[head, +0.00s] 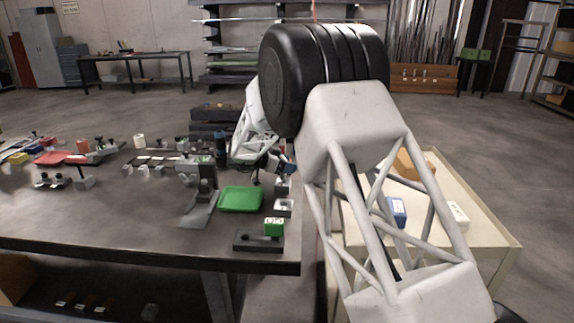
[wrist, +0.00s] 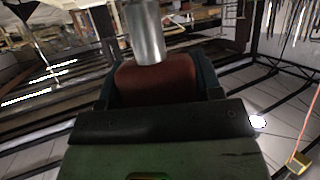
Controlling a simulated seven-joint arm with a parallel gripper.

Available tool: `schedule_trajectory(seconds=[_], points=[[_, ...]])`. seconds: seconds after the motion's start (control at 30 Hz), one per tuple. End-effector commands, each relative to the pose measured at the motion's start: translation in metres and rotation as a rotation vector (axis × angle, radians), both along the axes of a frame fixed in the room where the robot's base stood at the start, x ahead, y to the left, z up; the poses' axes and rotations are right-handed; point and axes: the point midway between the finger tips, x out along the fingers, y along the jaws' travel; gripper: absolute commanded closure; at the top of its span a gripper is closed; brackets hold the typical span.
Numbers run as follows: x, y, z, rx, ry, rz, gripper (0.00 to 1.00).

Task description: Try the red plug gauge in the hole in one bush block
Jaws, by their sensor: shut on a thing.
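The red plug gauge (wrist: 158,84) fills the wrist view's middle, its red body between the two fingers of my gripper (wrist: 160,82). A bright steel cylinder (wrist: 145,32) stands out from it toward the picture's top. My gripper is shut on the red body. In the head view my gripper (head: 282,166) is small, over the table's right end, and the gauge cannot be made out there. Just below it in the picture is a pale block (head: 284,207) with a dark opening, probably a bush block. Another pale block (head: 283,187) stands behind it, partly hidden. No hole shows in the wrist view.
A green tray (head: 240,199) lies left of the pale blocks. A green block (head: 274,226) stands at a dark fixture (head: 258,241) near the table's front edge. A grey stand (head: 205,185) is further left. A cream cart (head: 490,240) with boxes stands at right.

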Motion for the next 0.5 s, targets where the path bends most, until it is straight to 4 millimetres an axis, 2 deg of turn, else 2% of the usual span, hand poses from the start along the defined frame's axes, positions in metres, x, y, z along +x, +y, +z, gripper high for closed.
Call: schedule_trajectory(seconds=[0.5], points=[[0.0000,0.0000,-0.0084,0.000,0.000,0.000,0.66]])
